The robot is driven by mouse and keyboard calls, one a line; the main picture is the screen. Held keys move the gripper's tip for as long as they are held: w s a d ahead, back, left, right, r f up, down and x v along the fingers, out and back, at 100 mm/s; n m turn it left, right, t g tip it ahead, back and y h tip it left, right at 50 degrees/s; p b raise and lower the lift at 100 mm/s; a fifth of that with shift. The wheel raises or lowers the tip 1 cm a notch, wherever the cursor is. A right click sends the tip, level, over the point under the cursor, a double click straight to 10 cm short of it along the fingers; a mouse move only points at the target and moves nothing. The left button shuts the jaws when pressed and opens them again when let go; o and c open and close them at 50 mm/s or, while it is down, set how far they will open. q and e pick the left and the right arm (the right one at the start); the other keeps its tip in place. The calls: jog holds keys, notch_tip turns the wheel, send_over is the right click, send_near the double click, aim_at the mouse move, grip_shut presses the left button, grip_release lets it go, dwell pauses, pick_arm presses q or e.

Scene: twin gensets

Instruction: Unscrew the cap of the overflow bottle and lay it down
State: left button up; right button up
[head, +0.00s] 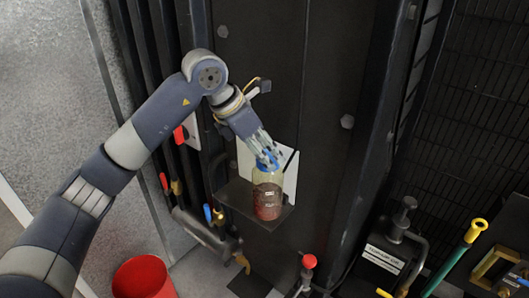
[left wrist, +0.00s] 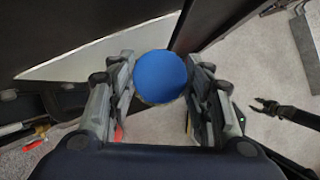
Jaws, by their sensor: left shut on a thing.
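The overflow bottle (head: 267,198) is a clear bottle with dark red liquid and a pale yellowish upper part. It stands upright on a small dark shelf against the black panel. My left gripper (head: 268,159) comes down on it from the upper left, with its fingertips at the bottle's top. In the left wrist view, the round blue cap (left wrist: 160,77) sits between the two fingers of my left gripper (left wrist: 160,90), which are shut on it. The cap hides the bottle in that view. I cannot tell whether the cap is still on the neck.
The shelf (head: 235,195) has little free room beside the bottle. A white plate (head: 289,165) is behind it. Valves with red and blue handles (head: 208,214) are at its left. A red bucket (head: 143,278) stands below left. A black pump-like fitting (head: 400,228) is at right.

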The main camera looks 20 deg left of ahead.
pick_arm(q)
jog(key=shift+d+r+n+t+y+b, duration=0.1)
jog(key=shift+n+t+y+b, duration=0.4)
jog(key=shift+n, duration=0.8)
jog(key=n+y, duration=0.1)
jog(key=n, duration=0.1)
jog(key=shift+d+n+b, duration=0.15)
jog(key=shift+n+b, duration=0.25)
jog(key=shift+s+n+t+y, duration=0.1)
jog(key=shift+n+t+y, duration=0.2)
jog(key=shift+n+y, duration=0.4)
jog(key=shift+r, duration=0.1)
jog(key=shift+n, duration=0.3)
